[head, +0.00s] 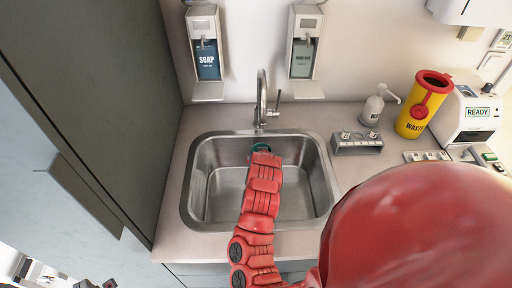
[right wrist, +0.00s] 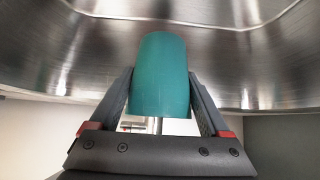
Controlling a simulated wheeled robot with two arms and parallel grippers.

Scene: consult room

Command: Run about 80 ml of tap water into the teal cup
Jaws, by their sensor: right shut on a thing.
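The teal cup (head: 259,148) shows as a small teal patch at the back of the sink, just below the tap (head: 262,105). My right arm reaches over the sink and hides most of it. In the right wrist view the cup (right wrist: 159,78) sits between the two fingers of my right gripper (right wrist: 160,88), which is shut on it. I cannot see inside the cup, and no water stream is visible. My left gripper (head: 100,285) shows only as a small dark piece at the bottom edge of the head view, apart from the sink; its fingers cannot be made out.
The steel sink (head: 193,190) lies in a light counter. A soap dispenser (head: 206,55) and a second dispenser (head: 303,57) hang behind it. A pump bottle (head: 372,110), a rack (head: 357,144) and a yellow waste bin (head: 420,110) stand to the right. A tall grey cabinet (head: 95,90) borders the left.

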